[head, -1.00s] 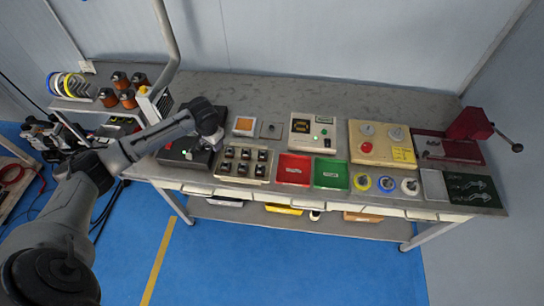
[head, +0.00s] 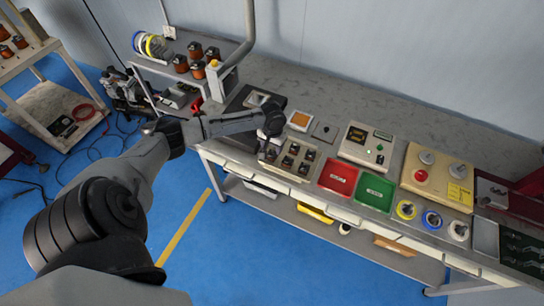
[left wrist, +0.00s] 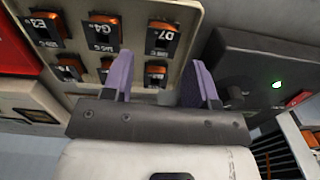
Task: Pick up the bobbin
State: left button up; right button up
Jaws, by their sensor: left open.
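A cream rack (head: 304,175) on the bench holds several small black-and-orange bobbins in its slots, with labels such as D7, G4 and E3. My left gripper (left wrist: 161,60) is open, its two purple fingers pointing toward the rack's edge. In the left wrist view, the bobbin by the D7 label (left wrist: 161,36) and another bobbin (left wrist: 155,73) below it show between or near the fingers, apart from them as far as I can tell. In the head view my left gripper (head: 270,136) hangs at the rack's left end and hides part of it. My right gripper is out of view.
A dark box with a green light (left wrist: 265,60) stands beside the rack. A red tray (head: 338,177) and a green tray (head: 374,191) lie right of the rack. A shelf with orange spools (head: 197,69) stands at the left. Beyond are panels and spools of wire.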

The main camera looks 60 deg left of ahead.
aim_at(272, 156)
pick_arm(q)
jog(key=shift+a+f+b, duration=0.1)
jog(key=shift+f+b, duration=0.35)
jog(key=shift+f, duration=2.55)
jog(key=shift+c, duration=0.5)
jog(key=c, duration=0.6)
